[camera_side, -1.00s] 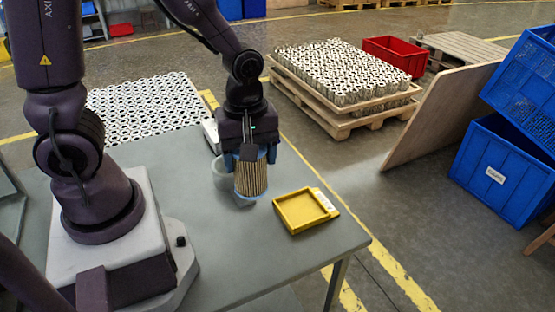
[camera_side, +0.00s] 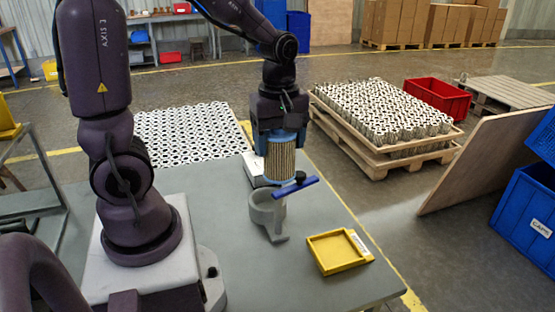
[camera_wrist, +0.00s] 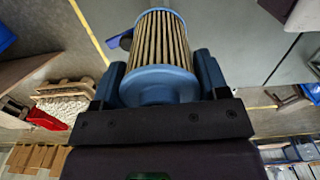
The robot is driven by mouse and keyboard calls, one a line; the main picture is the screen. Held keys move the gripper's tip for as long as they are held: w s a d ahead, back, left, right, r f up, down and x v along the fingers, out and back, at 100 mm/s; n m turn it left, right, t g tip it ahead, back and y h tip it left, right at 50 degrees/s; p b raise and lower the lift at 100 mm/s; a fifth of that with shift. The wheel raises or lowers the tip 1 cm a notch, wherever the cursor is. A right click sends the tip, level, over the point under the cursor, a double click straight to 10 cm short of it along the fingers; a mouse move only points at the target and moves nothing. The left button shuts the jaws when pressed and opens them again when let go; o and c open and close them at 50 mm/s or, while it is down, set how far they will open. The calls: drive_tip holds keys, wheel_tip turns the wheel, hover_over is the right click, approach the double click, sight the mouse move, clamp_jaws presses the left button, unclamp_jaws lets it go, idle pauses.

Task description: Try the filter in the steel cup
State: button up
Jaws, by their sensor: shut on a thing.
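The filter (camera_side: 281,162) has tan pleats and blue end caps. My gripper (camera_side: 279,138) is shut on its upper end and holds it upright, above the table. In the wrist view the filter (camera_wrist: 160,42) sits between the two blue fingers. The grey steel cup (camera_side: 264,213) stands on the table on a bracket, below and slightly left of the filter in the side view. A blue bar (camera_side: 290,190) with a black knob crosses by the cup's right side, just under the filter's lower end. The filter appears clear of the cup; the exact gap cannot be told.
A yellow tray (camera_side: 341,252) with a white label lies on the table to the right of the cup. The grey table (camera_side: 290,285) is bare in front. Pallets of cartridges and blue crates stand beyond it.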

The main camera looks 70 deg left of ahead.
drive_tip(key=a+n, duration=0.2)
drive_tip(key=a, duration=0.8)
wheel_tip(320, 180, down, 13)
drive_tip(key=shift+w, duration=0.2)
drive_tip(key=shift+f, duration=0.6)
idle(1.2)
drive_tip(key=o, duration=1)
drive_tip(key=shift+o, duration=0.5)
drive_tip(key=shift+a+r, duration=0.1)
drive_tip(key=shift+r, duration=0.15)
drive_tip(key=shift+r, duration=0.8)
